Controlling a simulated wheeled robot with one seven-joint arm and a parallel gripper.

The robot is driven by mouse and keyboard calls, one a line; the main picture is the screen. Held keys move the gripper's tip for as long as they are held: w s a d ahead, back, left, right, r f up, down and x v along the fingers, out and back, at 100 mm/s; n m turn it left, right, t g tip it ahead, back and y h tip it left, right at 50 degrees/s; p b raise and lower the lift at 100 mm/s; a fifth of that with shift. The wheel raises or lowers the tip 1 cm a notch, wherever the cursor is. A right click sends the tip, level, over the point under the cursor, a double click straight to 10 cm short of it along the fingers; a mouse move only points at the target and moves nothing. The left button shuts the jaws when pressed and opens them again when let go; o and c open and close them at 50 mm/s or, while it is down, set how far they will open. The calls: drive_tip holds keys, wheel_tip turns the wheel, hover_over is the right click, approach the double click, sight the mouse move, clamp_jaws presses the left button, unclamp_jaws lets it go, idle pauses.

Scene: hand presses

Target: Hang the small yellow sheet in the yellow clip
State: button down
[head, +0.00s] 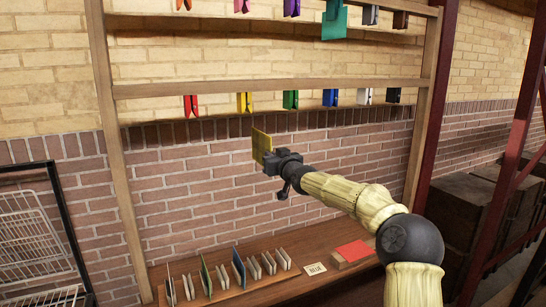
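The small yellow sheet (261,141) is upright in the middle of the head view. My gripper (268,160) is at its lower right part and appears shut on it, though the fingertips are small and partly hidden. The yellow clip (244,103) hangs from the lower wooden rail (270,87) of the rack, between a red clip (190,105) and a green clip (290,99). The clip looks empty. In the picture the sheet is just below and slightly right of the yellow clip, apart from it. Their distance in depth is unclear.
Blue (330,97), white (364,96) and black (393,95) clips hang farther right. A teal sheet (334,22) hangs from the upper rail. The bench (250,297) below bears upright sheets in a holder, a small card (314,268) and a red sheet (353,251).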

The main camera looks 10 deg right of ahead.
sight(258, 133)
drive_tip(key=shift+r+p+x, duration=0.2)
drive_tip(key=shift+p+x, duration=1.2)
drive_tip(key=shift+p, duration=0.45)
drive_tip(key=shift+r+p+x, duration=0.2)
drive_tip(key=shift+p+x, duration=1.2)
drive_tip(key=shift+p, duration=0.4)
drive_tip(key=p+x, duration=0.3)
drive_tip(key=p, duration=0.3)
drive_tip(key=shift+w+a, duration=0.1)
drive_tip(key=shift+w, duration=0.2)
drive_tip(key=shift+w+a+r+p, duration=0.25)
drive_tip(key=shift+w+p, duration=0.1)
drive_tip(key=shift+p, duration=0.35)
drive_tip(key=w+p, duration=0.1)
drive_tip(key=p, duration=0.1)
drive_tip(key=shift+w+a+f+p, duration=0.1)
drive_tip(key=shift+w+p, duration=0.1)
drive_tip(key=shift+p, duration=0.1)
drive_tip(key=shift+r+p, duration=0.45)
drive_tip(key=shift+r, duration=0.8)
drive_tip(key=shift+b, duration=0.4)
drive_tip(key=shift+r+p, duration=0.4)
drive_tip(key=shift+r, duration=0.1)
